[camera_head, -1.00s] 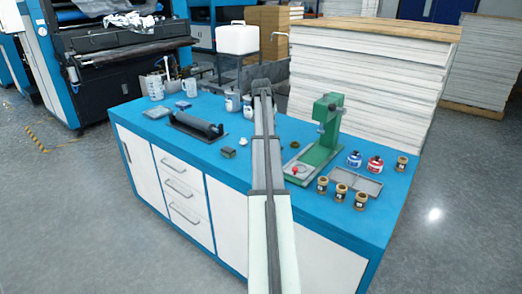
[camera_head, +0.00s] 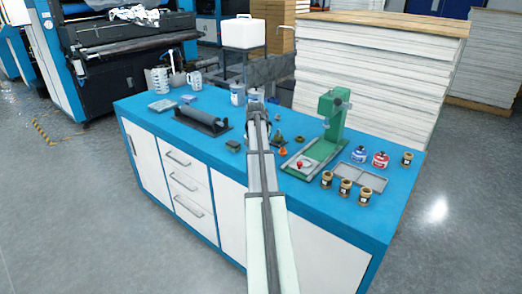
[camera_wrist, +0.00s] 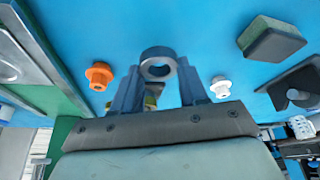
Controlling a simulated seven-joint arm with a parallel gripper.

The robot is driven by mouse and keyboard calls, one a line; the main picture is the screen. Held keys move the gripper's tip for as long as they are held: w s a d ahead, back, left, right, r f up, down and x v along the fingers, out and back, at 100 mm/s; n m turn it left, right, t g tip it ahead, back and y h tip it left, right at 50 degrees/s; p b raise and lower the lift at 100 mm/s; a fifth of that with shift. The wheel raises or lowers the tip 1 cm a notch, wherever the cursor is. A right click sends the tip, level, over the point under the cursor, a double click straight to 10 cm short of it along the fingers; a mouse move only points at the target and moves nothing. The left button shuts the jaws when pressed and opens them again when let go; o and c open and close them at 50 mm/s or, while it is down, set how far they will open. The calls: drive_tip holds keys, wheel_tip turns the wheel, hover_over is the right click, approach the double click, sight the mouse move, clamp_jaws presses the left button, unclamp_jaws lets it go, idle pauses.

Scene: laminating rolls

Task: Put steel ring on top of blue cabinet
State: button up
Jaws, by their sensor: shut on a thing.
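The blue cabinet (camera_head: 270,210), with a blue top and white doors and drawers, stands in the middle of the head view. My gripper (camera_wrist: 159,73) is shut on the steel ring (camera_wrist: 158,52), a grey ring held between the fingertips in the wrist view. The blue top lies behind the ring there; I cannot tell how large the gap is. In the head view my gripper (camera_head: 256,108) is over the middle of the top, and the ring cannot be made out behind my arm.
An orange fitting (camera_wrist: 98,75), a white fitting (camera_wrist: 220,86) and a dark green block (camera_wrist: 270,38) lie around the gripper. A green press (camera_head: 330,125), grey tray (camera_head: 360,178) and several jars are on the right; a black roller (camera_head: 203,122) is on the left.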

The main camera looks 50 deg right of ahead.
drive_tip(key=shift+f, duration=1.4)
drive_tip(key=shift+f, duration=0.1)
drive_tip(key=o, duration=1.1)
drive_tip(key=v, duration=1.2)
drive_tip(key=shift+s+a, duration=0.1)
